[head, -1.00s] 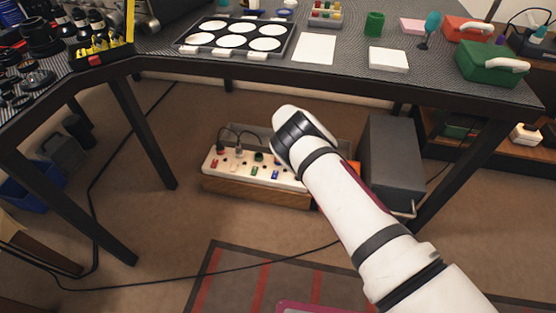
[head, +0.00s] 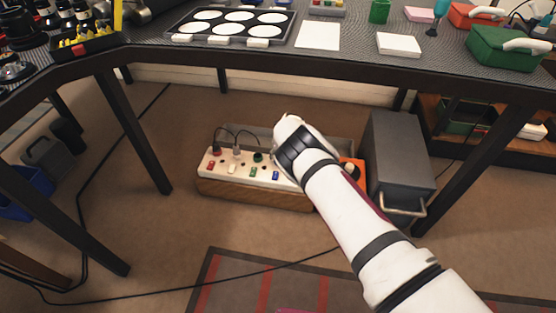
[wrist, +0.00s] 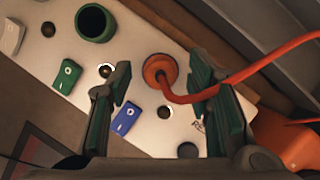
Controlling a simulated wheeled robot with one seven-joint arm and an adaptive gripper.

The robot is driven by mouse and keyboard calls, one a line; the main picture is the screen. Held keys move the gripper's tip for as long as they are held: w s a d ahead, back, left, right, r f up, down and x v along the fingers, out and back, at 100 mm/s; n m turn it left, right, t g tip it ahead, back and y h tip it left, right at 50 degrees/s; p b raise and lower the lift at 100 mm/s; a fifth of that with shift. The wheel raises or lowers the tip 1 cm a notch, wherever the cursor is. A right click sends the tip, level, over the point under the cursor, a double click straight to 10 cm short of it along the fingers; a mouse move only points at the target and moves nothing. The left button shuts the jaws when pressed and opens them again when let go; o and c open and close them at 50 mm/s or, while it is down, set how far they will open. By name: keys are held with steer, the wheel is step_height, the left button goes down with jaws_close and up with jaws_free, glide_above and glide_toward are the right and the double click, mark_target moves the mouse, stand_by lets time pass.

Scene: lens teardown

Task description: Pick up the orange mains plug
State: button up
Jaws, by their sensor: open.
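The orange mains plug (wrist: 158,72) sits on the white power strip (wrist: 45,62) in the wrist view, with its orange cord (wrist: 250,78) running off to the right. My gripper (wrist: 160,70) is open, with one finger on each side of the plug in the picture; I see no contact. The cord passes across the right finger. In the head view the power strip (head: 225,171) lies low under the table, and my arm hides the orange plug and the gripper's fingers.
An orange object (wrist: 290,140) lies close on the right. A grey cabinet (head: 398,150) stands right of my arm. The tabletop (head: 345,58) is above.

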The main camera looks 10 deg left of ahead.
steer(key=shift+w, duration=0.1)
jaws_close()
stand_by(0.3)
